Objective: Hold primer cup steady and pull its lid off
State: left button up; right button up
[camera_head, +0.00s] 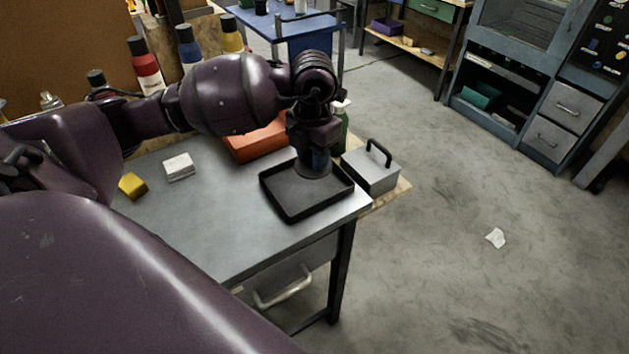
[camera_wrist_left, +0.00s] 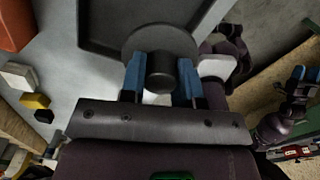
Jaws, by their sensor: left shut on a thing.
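My left gripper (camera_head: 314,158) points down over a black tray (camera_head: 290,208) on the grey table. In the left wrist view its blue fingers (camera_wrist_left: 161,82) are shut on the knob (camera_wrist_left: 161,72) of a dark grey round lid (camera_wrist_left: 150,38). In the head view a dark grey round piece (camera_head: 313,173), the lid or the primer cup, shows just under the fingers. I cannot tell where cup and lid meet. My right gripper (camera_wrist_left: 306,76) shows small at the right edge of the left wrist view, its blue fingers apart and empty, away from the tray.
A yellow block (camera_head: 132,186) and a white block (camera_head: 178,166) lie left of the tray. An orange box (camera_head: 256,140) is behind it. A grey box with a black handle (camera_head: 371,172) stands to its right. Bottles (camera_head: 146,68) line the back. The table's front is clear.

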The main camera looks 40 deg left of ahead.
aim_at(313, 194)
pick_arm(q)
notch_tip(313, 194, down, 2)
jog(key=shift+f, duration=0.1)
notch_tip(313, 194, down, 5)
jog(key=shift+f+b, duration=0.1)
jog(key=shift+b, duration=0.4)
jog(key=shift+f, duration=0.1)
pick_arm(e)
jog(key=shift+w+a+f, duration=0.1)
jog(key=shift+w+a, duration=0.05)
jog(key=shift+w, duration=0.25)
pick_arm(q)
jog(key=shift+f, duration=0.1)
pick_arm(e)
jog(key=shift+f, duration=0.1)
pick_arm(q)
jog(key=o, duration=0.9)
jog(key=shift+c, duration=0.2)
jog(key=shift+o, duration=0.5)
pick_arm(e)
jog(key=shift+s+f, duration=0.25)
jog(key=shift+s, duration=0.2)
